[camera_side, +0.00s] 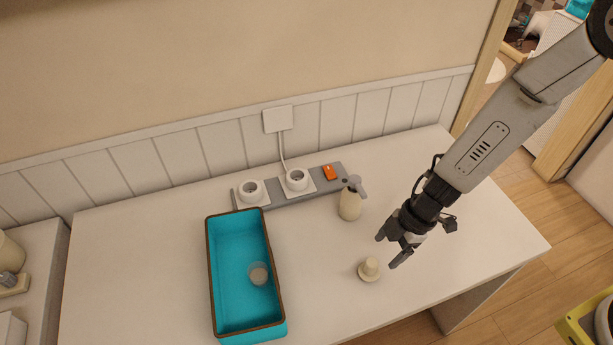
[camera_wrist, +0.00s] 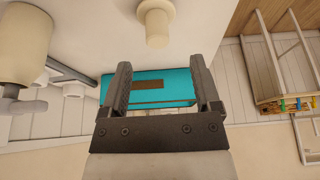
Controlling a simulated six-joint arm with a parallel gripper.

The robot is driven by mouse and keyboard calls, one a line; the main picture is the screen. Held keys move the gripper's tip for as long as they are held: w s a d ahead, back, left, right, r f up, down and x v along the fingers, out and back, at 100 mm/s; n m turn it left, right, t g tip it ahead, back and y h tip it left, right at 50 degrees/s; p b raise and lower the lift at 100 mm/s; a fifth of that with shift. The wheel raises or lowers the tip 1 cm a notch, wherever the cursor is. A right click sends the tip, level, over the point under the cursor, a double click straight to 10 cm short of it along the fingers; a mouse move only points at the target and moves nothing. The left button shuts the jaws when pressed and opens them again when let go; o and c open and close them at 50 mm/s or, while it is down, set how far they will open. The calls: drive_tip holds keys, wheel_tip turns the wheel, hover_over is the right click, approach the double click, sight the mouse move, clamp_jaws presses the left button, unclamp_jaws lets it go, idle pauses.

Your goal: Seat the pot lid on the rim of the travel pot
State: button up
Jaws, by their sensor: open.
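The pot lid (camera_side: 369,268), a cream piece with a round flange and a raised knob, sits on the white table, knob up. It also shows in the wrist view (camera_wrist: 155,22), at the top. A small round, pale pot (camera_side: 259,274), which looks like the travel pot, stands inside the teal box (camera_side: 224,290). I cannot make the pot out in the wrist view. My gripper (camera_side: 388,250) is above the table, up and slightly right of the lid, with its fingers apart and empty. In the wrist view both fingers (camera_wrist: 160,65) show with nothing held between them.
A cream pump bottle (camera_side: 350,205) stands behind the lid, close to my gripper's left. A grey power strip (camera_side: 325,187) with white plugs (camera_side: 250,191) and an orange switch (camera_side: 329,172) lies near the wall. The table's right part (camera_side: 480,232) is clear.

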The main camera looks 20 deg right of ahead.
sight(375, 261)
drive_tip(key=shift+x, duration=1.2)
drive_tip(key=shift+x, duration=2.55)
drive_tip(key=shift+w+d, duration=0.1)
drive_tip(key=shift+w, duration=0.05)
clamp_jaws()
